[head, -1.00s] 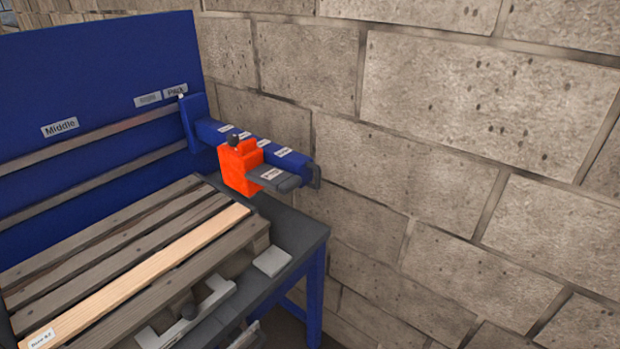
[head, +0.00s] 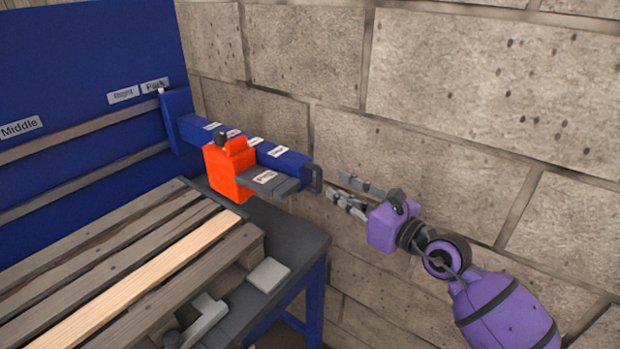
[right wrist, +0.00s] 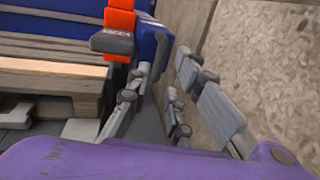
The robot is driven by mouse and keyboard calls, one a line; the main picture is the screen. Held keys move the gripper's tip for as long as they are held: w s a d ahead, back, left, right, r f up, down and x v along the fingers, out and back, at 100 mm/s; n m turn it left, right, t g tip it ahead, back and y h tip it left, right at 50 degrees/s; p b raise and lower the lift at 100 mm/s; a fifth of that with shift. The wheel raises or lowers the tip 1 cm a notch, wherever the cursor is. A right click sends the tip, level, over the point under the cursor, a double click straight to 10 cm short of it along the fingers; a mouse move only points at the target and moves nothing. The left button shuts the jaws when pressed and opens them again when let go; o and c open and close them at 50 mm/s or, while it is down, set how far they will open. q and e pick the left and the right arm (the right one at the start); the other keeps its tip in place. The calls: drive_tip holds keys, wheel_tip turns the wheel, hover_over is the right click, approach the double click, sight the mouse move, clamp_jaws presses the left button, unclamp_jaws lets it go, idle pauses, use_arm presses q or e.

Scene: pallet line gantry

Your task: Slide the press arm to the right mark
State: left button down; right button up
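The press arm (head: 285,160) is a blue beam reaching out from the rails on the blue back panel. Its white pointer (head: 161,91) is at the right end of the "Park" label (head: 155,86); the "Right" label (head: 123,95) is to its left. An orange block (head: 230,168) with a dark pad rides on the beam. A dark handle (head: 314,178) caps its near end. My right gripper (head: 337,186) is open and empty, just right of the handle and apart from it. In the right wrist view the beam end (right wrist: 153,48) shows ahead, beyond the spread fingers. My left gripper is not visible.
A wooden pallet (head: 150,248) lies on the dark bench below the beam. A grey clamp (head: 205,318) and a pale flat block (head: 268,275) are beside it. The block wall (head: 470,100) stands close behind and right of my right gripper. The "Middle" label (head: 19,128) is farther left.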

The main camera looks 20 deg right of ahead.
sight(321, 180)
drive_tip(key=x, duration=0.7)
drive_tip(key=shift+w+a+p, duration=0.1)
drive_tip(key=shift+w+p, duration=0.15)
drive_tip(key=shift+p, duration=0.05)
clamp_jaws()
